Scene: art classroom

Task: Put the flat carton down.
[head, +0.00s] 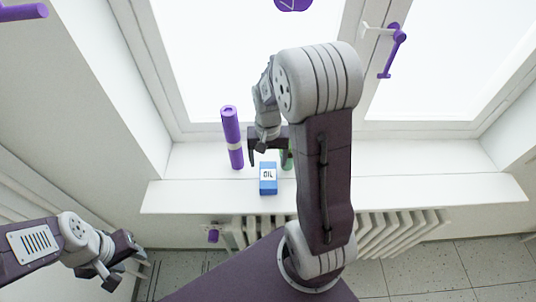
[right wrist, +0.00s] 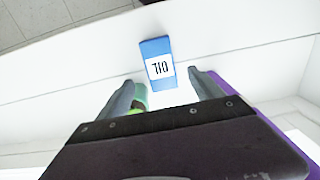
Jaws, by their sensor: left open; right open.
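The flat carton (head: 268,187) is a small blue box with a white label reading OIL. It rests on the white window sill, near its front edge, and also shows in the right wrist view (right wrist: 155,48). My right gripper (head: 270,156) is open just behind the carton. In the right wrist view its fingers (right wrist: 160,78) are spread with the carton beyond their tips, apart from them. Nothing is held between them. My left gripper (head: 122,264) is open and empty at the lower left, far from the carton.
A purple roll with a white band (head: 231,137) stands on the sill left of the carton. A green object (head: 287,159) is partly hidden beside my right gripper. A radiator (head: 390,235) is below the sill (head: 400,189), which is clear to the right.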

